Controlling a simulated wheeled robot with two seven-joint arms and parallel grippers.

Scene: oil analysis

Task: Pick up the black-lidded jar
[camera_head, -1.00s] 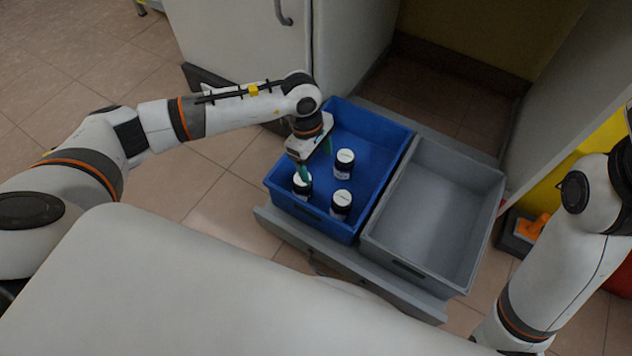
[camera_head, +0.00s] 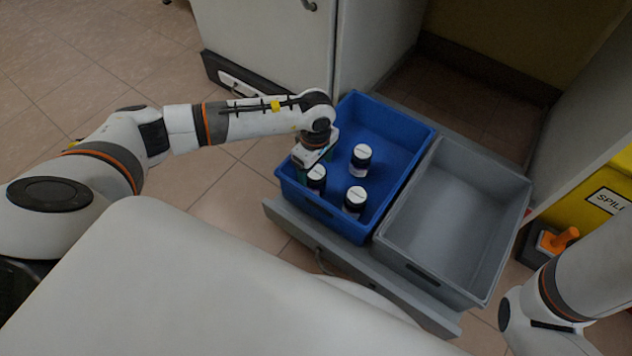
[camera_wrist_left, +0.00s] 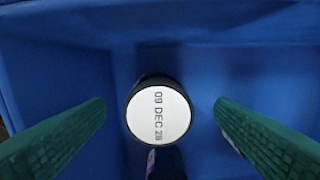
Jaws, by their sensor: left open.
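An empty grey tote (camera_head: 455,215) sits right of the blue tote, both on a grey drawer-like support (camera_head: 385,272). A white cabinet (camera_head: 265,40) stands behind at the left. A yellow spill container (camera_head: 595,205) is at the right.

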